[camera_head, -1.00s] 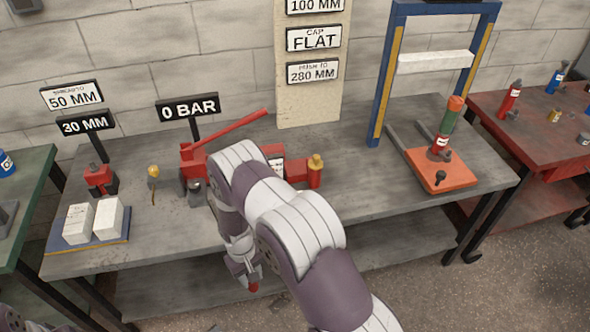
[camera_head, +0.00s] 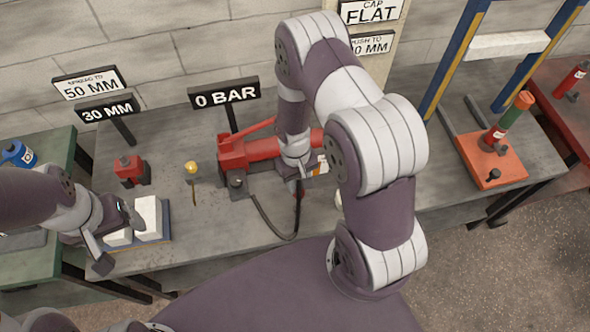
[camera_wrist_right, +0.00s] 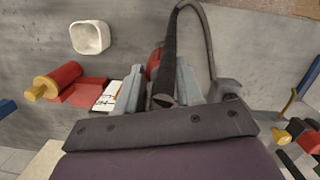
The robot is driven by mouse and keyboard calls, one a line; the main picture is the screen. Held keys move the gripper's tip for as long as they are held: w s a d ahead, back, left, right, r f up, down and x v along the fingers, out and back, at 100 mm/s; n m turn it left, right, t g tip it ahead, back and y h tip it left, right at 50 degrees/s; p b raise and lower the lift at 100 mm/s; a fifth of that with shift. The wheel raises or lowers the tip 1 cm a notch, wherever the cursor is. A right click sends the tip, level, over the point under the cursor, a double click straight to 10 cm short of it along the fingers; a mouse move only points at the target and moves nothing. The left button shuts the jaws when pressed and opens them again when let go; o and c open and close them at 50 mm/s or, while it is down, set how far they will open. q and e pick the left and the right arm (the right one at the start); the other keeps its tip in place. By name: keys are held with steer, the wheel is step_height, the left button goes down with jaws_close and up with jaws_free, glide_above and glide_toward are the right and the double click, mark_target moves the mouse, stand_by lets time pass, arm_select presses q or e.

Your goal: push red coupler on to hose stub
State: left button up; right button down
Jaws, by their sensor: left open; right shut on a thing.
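The red coupler (camera_wrist_right: 153,64) shows between the fingers of my right gripper (camera_wrist_right: 160,88) in the right wrist view, with the end of a black hose (camera_wrist_right: 169,55) beside it. In the head view my right gripper (camera_head: 300,180) is shut on it, low over the bench at the right end of the red pump (camera_head: 250,152). The hose loops from the pump's left foot to the gripper. My arm hides part of the pump's right end. I cannot make out the hose stub surely. My left gripper (camera_head: 118,240) is open and empty beside the white blocks (camera_head: 151,216).
The white blocks stand on a blue tray (camera_head: 165,236) at the bench's left. A small red jack (camera_head: 131,170) and a yellow-topped post (camera_head: 192,168) stand behind. A blue press frame (camera_head: 457,60) and an orange plate (camera_head: 493,166) with a cylinder are at right.

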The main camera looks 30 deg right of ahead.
mark_target(298, 190)
steer(key=shift+s, duration=0.1)
step_height(298, 190, down, 5)
steer(key=b, duration=0.4)
steer(key=shift+f, duration=0.15)
steer(key=shift+w+f, duration=0.3)
steer(key=shift+f, duration=0.1)
steer(key=shift+s, duration=0.1)
steer(key=shift+r, duration=0.1)
stand_by(0.9)
steer(key=shift+f+b, duration=1.5)
steer(key=shift+f, duration=0.65)
steer(key=c, duration=0.6)
jaws_free()
steer(key=shift+r, duration=0.1)
steer(key=shift+c, duration=0.2)
